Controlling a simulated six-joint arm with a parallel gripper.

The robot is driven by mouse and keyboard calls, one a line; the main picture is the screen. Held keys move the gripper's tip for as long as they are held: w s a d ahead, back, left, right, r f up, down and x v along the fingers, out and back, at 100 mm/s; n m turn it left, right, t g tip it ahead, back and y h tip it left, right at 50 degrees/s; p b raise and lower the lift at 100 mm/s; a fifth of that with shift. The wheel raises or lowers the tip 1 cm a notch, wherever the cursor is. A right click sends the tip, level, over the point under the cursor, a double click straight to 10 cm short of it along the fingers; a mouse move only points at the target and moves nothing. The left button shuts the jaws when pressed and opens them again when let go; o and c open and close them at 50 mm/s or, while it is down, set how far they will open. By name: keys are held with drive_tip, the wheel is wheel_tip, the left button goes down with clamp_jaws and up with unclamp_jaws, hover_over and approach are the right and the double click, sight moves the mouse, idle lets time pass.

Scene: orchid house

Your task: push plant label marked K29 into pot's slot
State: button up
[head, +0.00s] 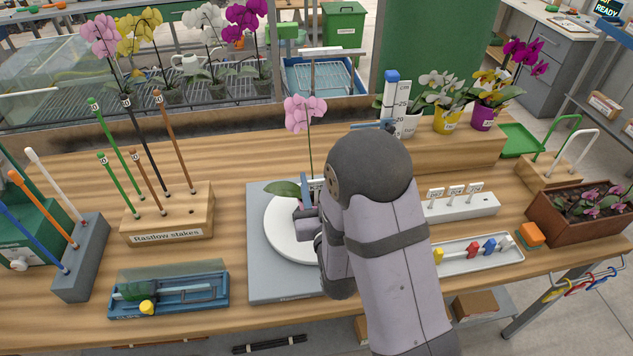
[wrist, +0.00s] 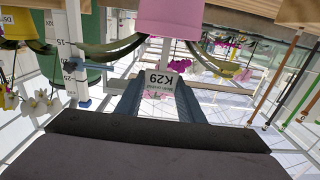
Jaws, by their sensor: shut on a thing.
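The white plant label marked K29 (wrist: 163,82) is gripped between the two blue fingers of my gripper (wrist: 158,95) in the wrist view, its lettering upside down there. A thin white stem runs from it toward the pink pot (wrist: 180,18) at the top of that view. I cannot tell whether the stem's tip is in the pot's slot; the slot itself is not visible. In the head view my gripper (head: 306,190) is at the pink orchid (head: 303,113) above the white round turntable (head: 283,228). My arm hides most of the pot there.
A rack with several small labels (head: 461,206) and a tray of coloured pieces (head: 478,254) are right of my arm. A wooden stake block (head: 167,222) and a blue tray (head: 168,293) are at left. A measuring post (head: 390,95) stands behind my arm.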

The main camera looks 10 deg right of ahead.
drive_tip(key=shift+f+b, duration=0.4)
drive_tip(key=shift+f, duration=0.05)
drive_tip(key=o, duration=1)
drive_tip(key=shift+r, duration=0.15)
wheel_tip(320, 180, up, 7)
drive_tip(key=p, duration=0.3)
drive_tip(key=shift+r, duration=0.1)
drive_tip(key=shift+r+p, duration=1.3)
